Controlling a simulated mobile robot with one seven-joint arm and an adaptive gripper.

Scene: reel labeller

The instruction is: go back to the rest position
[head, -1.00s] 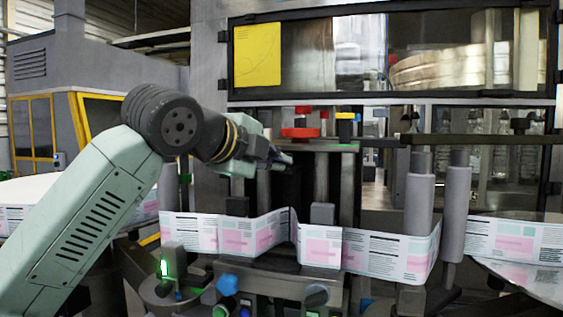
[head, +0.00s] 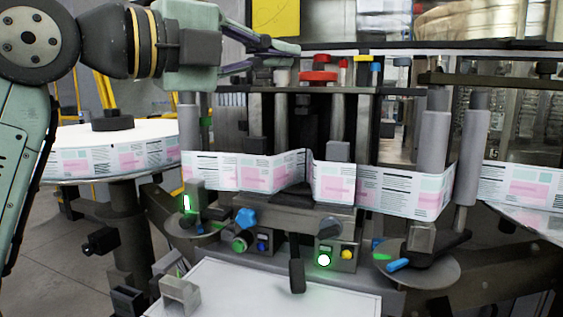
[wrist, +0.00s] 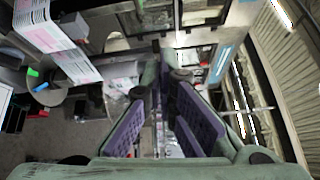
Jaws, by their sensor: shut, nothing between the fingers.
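My gripper (head: 282,47) is held out level in the upper left part of the head view, with its fingers pointing right. It is in front of the labeller's upper frame, to the left of the red knob (head: 318,76). The wrist view shows its two purple-padded fingers (wrist: 160,88). They are shut with nothing held.
The label web (head: 245,172) runs across the labeller past grey rollers (head: 433,150). Below are a button box (head: 338,252), a blue knob (head: 245,217) and a white table (head: 235,290). Open floor (head: 55,240) shows at lower left.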

